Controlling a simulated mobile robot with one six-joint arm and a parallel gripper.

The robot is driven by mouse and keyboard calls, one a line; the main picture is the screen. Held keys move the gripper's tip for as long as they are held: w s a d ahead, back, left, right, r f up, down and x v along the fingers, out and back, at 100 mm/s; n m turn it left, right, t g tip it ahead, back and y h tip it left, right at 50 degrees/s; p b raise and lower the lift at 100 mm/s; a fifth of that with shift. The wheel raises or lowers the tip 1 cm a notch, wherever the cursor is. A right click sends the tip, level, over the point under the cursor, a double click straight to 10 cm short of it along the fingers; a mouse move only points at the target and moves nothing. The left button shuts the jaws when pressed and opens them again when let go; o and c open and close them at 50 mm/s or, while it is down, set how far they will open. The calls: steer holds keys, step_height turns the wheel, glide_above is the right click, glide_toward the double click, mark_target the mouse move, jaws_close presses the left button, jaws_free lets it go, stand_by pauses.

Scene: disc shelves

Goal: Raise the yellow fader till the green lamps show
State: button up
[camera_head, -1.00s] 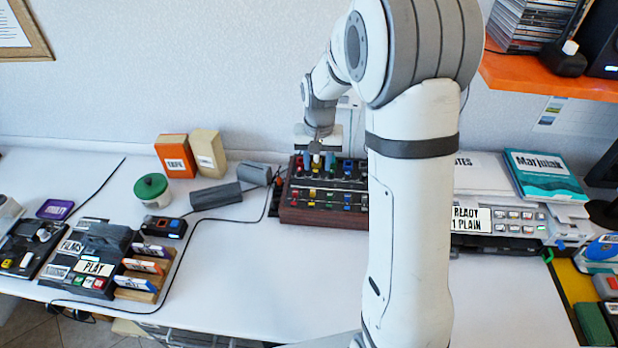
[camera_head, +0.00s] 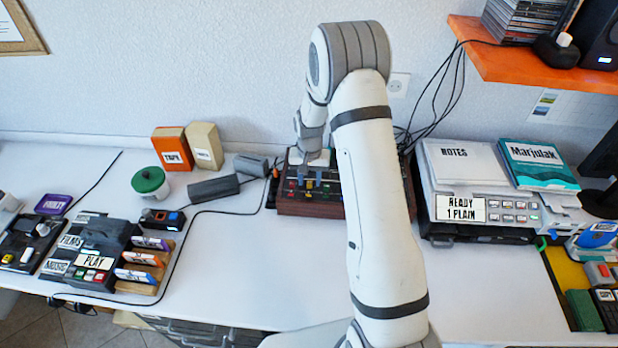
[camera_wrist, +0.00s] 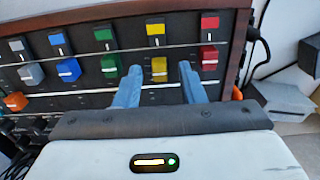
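The mixer (camera_head: 300,208) is a dark panel with a wooden edge at the back of the desk, partly hidden by my arm. In the wrist view its faders show grey, blue, green, yellow and red. The yellow fader (camera_wrist: 159,66) lies between the two fingers of my gripper (camera_wrist: 161,84), with a small gap on each side. My gripper is open. The red fader (camera_wrist: 208,58) is just beyond the right finger, and the green fader (camera_wrist: 110,65) is left of the left finger. In the head view my gripper (camera_head: 303,184) is low over the mixer. I cannot make out any lit green lamps.
A printer (camera_head: 478,208) stands to the right, and an orange shelf (camera_head: 530,68) hangs above. Cables run behind.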

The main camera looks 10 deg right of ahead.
steer(key=shift+f, duration=0.25)
jaws_close()
stand_by(0.5)
